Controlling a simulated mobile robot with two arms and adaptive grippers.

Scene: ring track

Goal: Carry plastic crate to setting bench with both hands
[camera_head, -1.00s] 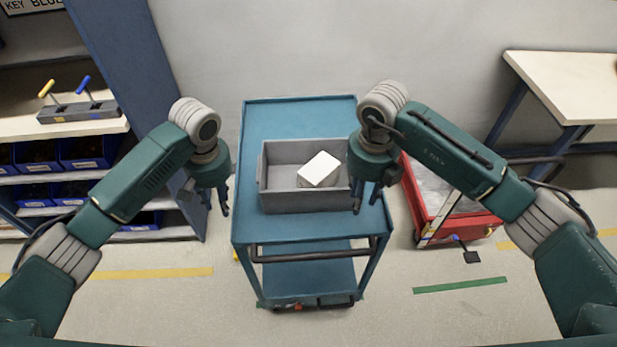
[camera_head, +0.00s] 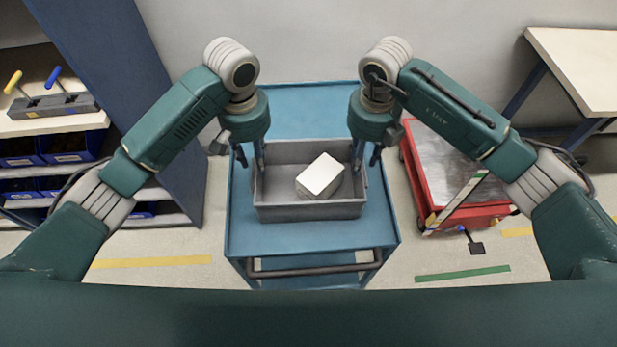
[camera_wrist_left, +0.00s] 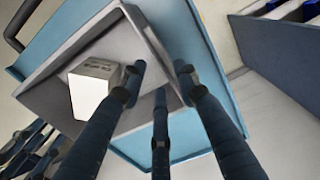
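The grey plastic crate (camera_head: 310,212) sits on the top shelf of a blue cart (camera_head: 310,237). A white-topped box (camera_head: 321,176) lies inside it; it also shows in the left wrist view (camera_wrist_left: 92,88). My left gripper (camera_head: 250,160) is at the crate's left wall, open, with fingers on both sides of the wall; the left wrist view shows gaps between the fingers and the wall (camera_wrist_left: 158,50). My right gripper (camera_head: 366,158) is at the right wall, its fingers apart and seemingly straddling the rim. Whether they touch is unclear.
A light-topped bench (camera_head: 580,65) stands at the back right; whether it is the setting bench is unclear. A red wheeled cart (camera_head: 415,180) is close on the right.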

